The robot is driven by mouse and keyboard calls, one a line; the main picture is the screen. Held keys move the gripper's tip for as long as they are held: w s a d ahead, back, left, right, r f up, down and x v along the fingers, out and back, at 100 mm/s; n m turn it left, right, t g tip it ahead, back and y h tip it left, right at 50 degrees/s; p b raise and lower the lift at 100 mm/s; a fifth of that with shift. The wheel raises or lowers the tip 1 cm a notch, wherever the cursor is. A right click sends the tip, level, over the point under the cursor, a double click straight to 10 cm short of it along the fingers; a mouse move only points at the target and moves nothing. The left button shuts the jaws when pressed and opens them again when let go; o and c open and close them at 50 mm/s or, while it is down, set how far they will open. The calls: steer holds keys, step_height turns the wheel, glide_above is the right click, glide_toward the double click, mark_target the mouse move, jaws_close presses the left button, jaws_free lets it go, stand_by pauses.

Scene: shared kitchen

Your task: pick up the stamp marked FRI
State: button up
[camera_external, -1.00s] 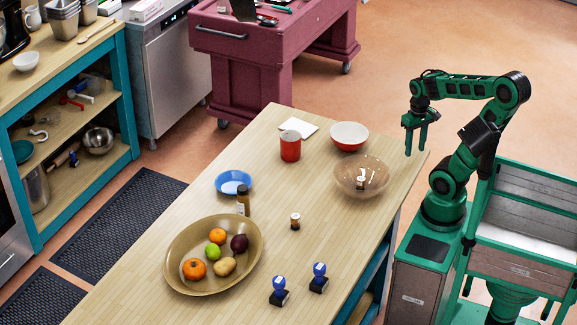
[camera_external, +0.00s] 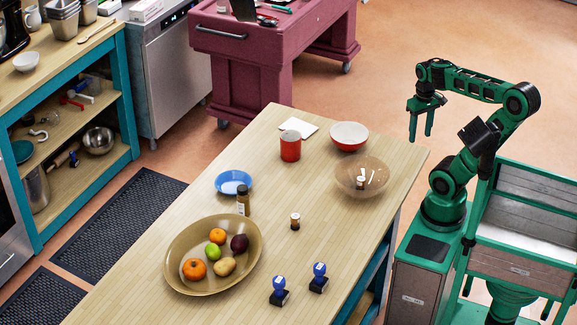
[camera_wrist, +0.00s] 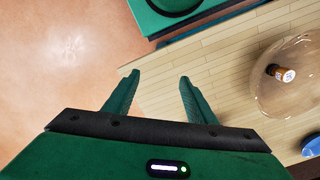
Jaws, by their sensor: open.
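Two blue-handled stamps with dark bases, one on the left (camera_external: 279,291) and one on the right (camera_external: 318,278), stand upright at the table's near end; pale labels on them are too small to read. A small brown cylinder with a pale top (camera_external: 295,222) stands mid-table. A similar one (camera_external: 361,183) stands inside the clear bowl (camera_external: 347,172); in the wrist view its white top (camera_wrist: 288,76) has dark marks I cannot read. I cannot tell which thing is marked FRI. My gripper (camera_external: 421,138) is open and empty, raised near the table's right corner, its fingers (camera_wrist: 155,82) pointing down.
The clear bowl also fills the wrist view's right side (camera_wrist: 262,98). The near middle is clear.

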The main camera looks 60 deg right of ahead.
steer(key=w+a+r+t, duration=0.1)
steer(key=w+a, duration=0.2)
steer(key=w, duration=0.5)
steer(key=w+a+r+t, duration=0.15)
steer(key=w+a, duration=0.25)
steer(key=w, duration=0.4)
steer(key=w+a+f+m+y, duration=0.1)
steer(key=w+a+f, duration=0.1)
steer(key=w+a, duration=0.6)
steer(key=w+a+f+m+y, duration=0.15)
steer(key=w+a, duration=0.25)
steer(key=a, duration=0.8)
steer(key=a+m+y, duration=0.2)
steer(key=a+y, duration=0.3)
steer(key=a, duration=1.6)
steer(key=s+a+r+m+g+y, duration=0.25)
steer(key=s+a, duration=0.35)
steer(key=a, duration=0.6)
steer(key=s+a+r+m+g+y, duration=0.25)
steer(key=s+a, duration=0.35)
steer(key=a, duration=0.6)
steer(key=y, duration=0.1)
glide_toward(280, 276)
steer(key=a, duration=0.1)
steer(key=x, duration=0.7)
steer(key=f+x, duration=0.1)
steer(key=x, duration=0.2)
steer(key=shift+s+a+f, duration=0.1)
steer(key=shift+a, duration=0.05)
jaws_close()
